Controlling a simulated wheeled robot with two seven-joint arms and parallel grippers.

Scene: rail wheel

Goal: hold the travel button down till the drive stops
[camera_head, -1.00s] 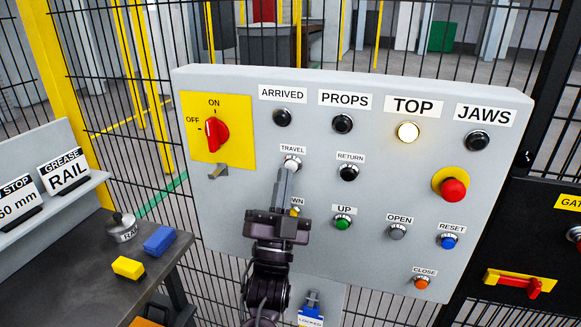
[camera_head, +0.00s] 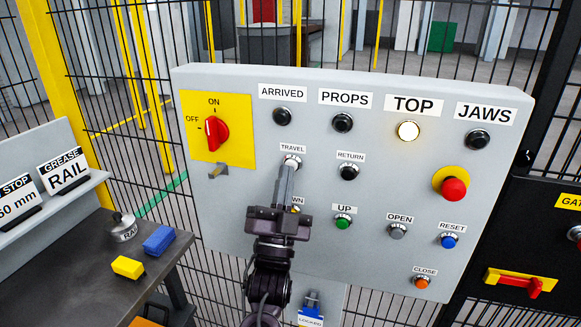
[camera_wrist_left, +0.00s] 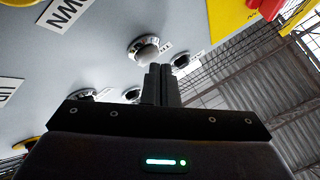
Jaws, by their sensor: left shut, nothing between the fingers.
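The white travel button (camera_head: 291,163) sits under its TRAVEL label on the grey control panel (camera_head: 320,240). My left gripper (camera_head: 288,170) is shut and empty, with its fingertips at the lower edge of the button in the head view. In the left wrist view the shut fingers (camera_wrist_left: 160,72) point up at a pale round button (camera_wrist_left: 146,50). Whether they touch it, or whether it is pressed in, I cannot tell. The TOP lamp (camera_head: 408,131) is lit. The ARRIVED lamp (camera_head: 282,117), PROPS lamp (camera_head: 343,123) and JAWS lamp (camera_head: 477,140) are dark. My right gripper is not in view.
The red rotary switch (camera_head: 216,134) is at the panel's left, and a red mushroom button (camera_head: 453,189) at its right. The RETURN button (camera_head: 348,172) and UP button (camera_head: 343,222) are close to my left gripper. A dark bench (camera_head: 80,270) stands at the left.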

